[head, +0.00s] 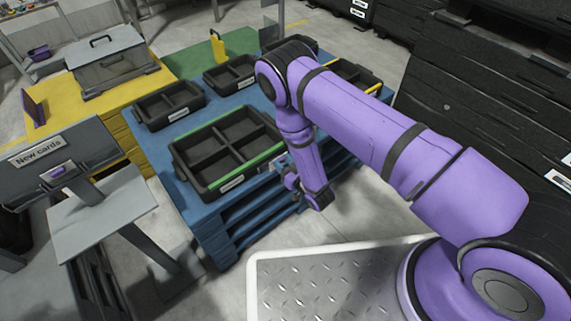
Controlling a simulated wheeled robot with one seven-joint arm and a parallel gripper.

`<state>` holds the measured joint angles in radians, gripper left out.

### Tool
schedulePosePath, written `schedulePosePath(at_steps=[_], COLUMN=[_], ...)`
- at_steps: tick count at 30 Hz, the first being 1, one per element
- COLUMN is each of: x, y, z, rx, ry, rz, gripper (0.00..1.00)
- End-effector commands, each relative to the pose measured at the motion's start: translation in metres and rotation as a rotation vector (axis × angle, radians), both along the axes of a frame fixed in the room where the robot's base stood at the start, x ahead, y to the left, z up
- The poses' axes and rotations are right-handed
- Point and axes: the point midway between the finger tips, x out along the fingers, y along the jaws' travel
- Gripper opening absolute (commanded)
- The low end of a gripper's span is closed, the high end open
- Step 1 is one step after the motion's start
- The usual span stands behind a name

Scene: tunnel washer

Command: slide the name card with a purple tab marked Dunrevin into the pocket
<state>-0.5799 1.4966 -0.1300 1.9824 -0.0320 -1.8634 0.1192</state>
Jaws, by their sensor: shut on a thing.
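My gripper (291,182) is low at the front right corner of the green-edged black tray (203,191), beside the blue pallet stack. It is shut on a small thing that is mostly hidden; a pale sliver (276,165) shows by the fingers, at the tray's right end. I cannot read any name or see a purple tab there. The tray's near side carries a pale label (232,184), too small to read. A small purple and white piece (58,172) sits on the grey stand marked "New cards" (37,152) at the left.
Other black trays (168,104) stand further back on the blue pallet (205,220). A yellow pallet with a grey lidded box (112,60) is at back left. Dark stacked crates (480,100) fill the right. Clear floor (375,205) lies right of the pallet.

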Motion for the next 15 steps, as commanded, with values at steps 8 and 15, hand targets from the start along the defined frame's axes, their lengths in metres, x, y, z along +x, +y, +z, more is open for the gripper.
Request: schedulePosePath(at_steps=[8,15], x=[0.008,0.014], y=[0.005,0.009], z=[-0.003,-0.004], rx=[-0.001,0.000], ry=[0.001,0.000], rz=[0.000,-0.001], gripper=[0.15,0.15])
